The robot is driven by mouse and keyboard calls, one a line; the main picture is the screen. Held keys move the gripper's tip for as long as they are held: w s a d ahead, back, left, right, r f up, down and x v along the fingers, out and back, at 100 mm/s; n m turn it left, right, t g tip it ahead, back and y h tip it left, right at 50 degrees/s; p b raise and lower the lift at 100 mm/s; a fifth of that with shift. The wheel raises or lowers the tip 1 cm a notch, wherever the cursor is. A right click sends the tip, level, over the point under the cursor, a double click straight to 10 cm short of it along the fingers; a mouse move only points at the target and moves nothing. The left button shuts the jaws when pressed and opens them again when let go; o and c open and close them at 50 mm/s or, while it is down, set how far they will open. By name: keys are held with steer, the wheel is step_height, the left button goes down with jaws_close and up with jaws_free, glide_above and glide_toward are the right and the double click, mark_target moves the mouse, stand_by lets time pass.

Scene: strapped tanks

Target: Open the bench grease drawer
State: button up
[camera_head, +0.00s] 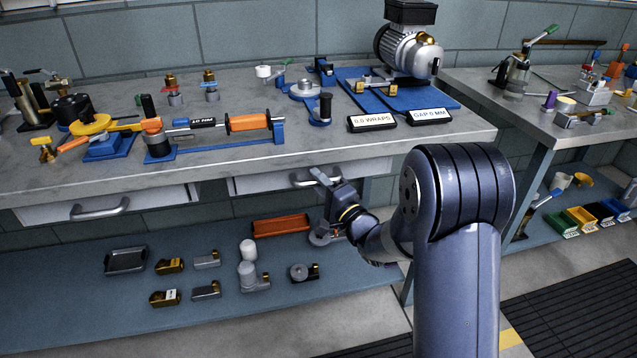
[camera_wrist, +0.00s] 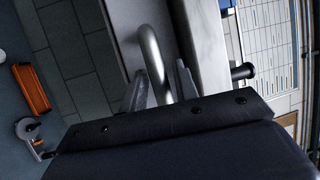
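Two pale drawers sit under the front of the bench top. The left drawer (camera_head: 50,214) has a grey bar handle (camera_head: 100,208). The right drawer (camera_head: 262,184) has a similar bar handle (camera_head: 302,179), partly hidden behind my gripper. Both drawers look shut, and I cannot read a label that says which is the grease drawer. My gripper (camera_head: 323,176) is at the right drawer's handle. In the wrist view, the handle (camera_wrist: 150,50) runs between the two fingers (camera_wrist: 162,88). The fingers look apart with the bar between them; firm contact is not visible.
The bench top (camera_head: 340,145) above holds tools, gauges and a motor (camera_head: 408,50). Below, a blue shelf (camera_head: 75,295) carries an orange tray (camera_head: 281,226), a dark tray (camera_head: 125,261) and several small fittings. A second bench (camera_head: 500,105) stands at the right.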

jaws_close()
stand_by(0.4)
